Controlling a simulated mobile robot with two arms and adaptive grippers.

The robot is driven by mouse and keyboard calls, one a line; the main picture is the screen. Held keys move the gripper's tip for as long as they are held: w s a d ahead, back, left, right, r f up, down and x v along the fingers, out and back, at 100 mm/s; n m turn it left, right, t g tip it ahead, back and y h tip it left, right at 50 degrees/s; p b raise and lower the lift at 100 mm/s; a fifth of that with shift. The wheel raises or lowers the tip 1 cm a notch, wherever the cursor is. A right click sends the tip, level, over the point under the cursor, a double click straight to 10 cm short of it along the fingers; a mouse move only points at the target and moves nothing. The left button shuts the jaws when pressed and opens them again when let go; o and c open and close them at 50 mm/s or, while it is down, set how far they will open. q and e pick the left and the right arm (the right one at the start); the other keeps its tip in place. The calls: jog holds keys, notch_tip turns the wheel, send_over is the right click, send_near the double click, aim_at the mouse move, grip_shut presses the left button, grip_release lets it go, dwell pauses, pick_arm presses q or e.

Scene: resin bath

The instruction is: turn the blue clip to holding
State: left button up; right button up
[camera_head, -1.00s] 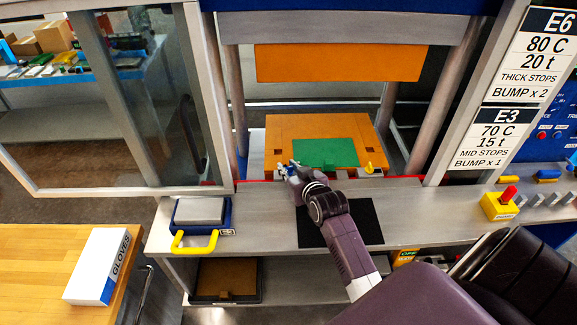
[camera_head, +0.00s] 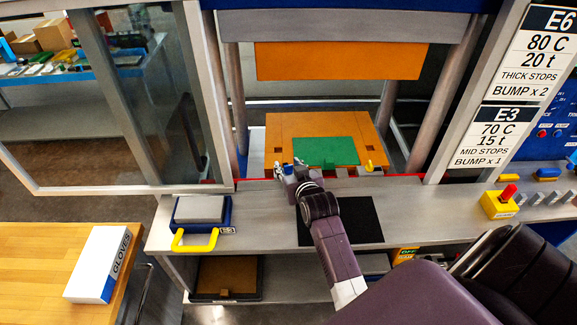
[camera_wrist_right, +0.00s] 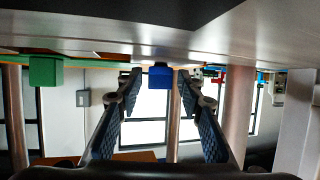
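The blue clip (camera_wrist_right: 160,76) shows in the right wrist view as a small blue block, beyond and between my fingertips. My right gripper (camera_wrist_right: 159,90) is open, with a gap on each side of the clip. In the head view my right gripper (camera_head: 283,169) is at the front left edge of the orange plate (camera_head: 290,128). The clip cannot be made out there behind the gripper. Which setting the clip is turned to cannot be told. My left gripper is in neither view.
A green sheet (camera_head: 326,151) lies on the orange plate, with a yellow piece (camera_head: 369,165) at its front right. A green block (camera_wrist_right: 45,71) is left in the wrist view.

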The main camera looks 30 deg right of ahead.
jog(key=shift+s, duration=0.1)
jog(key=v, duration=1.1)
jog(key=shift+s+a+r, duration=0.15)
jog(key=shift+s, duration=0.2)
